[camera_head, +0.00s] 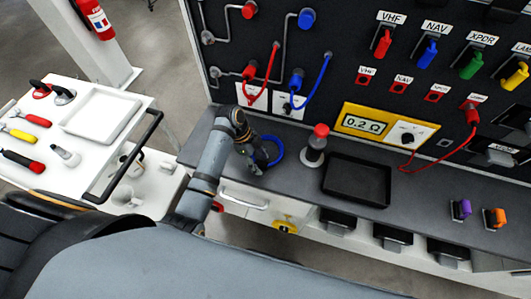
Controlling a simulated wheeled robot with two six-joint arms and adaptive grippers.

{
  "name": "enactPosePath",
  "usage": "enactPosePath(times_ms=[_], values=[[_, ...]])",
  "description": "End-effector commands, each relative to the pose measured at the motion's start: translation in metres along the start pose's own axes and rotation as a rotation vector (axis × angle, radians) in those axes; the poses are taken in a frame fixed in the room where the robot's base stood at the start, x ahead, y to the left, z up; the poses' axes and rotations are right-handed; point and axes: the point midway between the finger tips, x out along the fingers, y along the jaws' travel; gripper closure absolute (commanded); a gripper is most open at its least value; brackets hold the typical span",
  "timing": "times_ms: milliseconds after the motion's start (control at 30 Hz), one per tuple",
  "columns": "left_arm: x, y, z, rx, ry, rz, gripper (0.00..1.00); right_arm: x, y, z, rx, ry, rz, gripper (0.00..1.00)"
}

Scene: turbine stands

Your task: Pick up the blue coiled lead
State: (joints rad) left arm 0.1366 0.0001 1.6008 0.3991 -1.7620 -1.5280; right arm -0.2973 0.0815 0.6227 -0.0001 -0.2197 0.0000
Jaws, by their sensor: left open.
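The blue coiled lead (279,151) lies on the dark bench top, left of the red-capped container. Part of its loop is hidden by my left gripper. My left gripper (262,164) is open and is over or beside the left side of the coil. I cannot tell whether its fingers touch the lead. My right gripper is not in view.
A red-capped container (316,146) stands close to the right of the coil, then an empty black tray (356,182). A blue cable (320,85) and a red cable (267,78) hang on the panel behind. A white tool cart (85,142) stands at left.

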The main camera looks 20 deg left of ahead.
Motion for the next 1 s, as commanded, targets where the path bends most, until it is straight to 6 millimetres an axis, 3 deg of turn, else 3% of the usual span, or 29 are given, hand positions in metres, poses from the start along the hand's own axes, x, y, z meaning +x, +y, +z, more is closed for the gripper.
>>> enactPosePath(times_ms=[167,567,1000], values=[[0.0004,-0.0001,0.0002,0.000,0.000,-0.001,0.45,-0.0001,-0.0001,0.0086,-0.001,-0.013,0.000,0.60],[0.0002,0.0000,0.0003,0.000,0.000,0.000,0.98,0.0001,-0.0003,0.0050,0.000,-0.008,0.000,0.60],[-0.0005,-0.0003,0.0000,0.000,0.000,-0.001,1.00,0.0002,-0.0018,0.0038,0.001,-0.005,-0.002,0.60]])
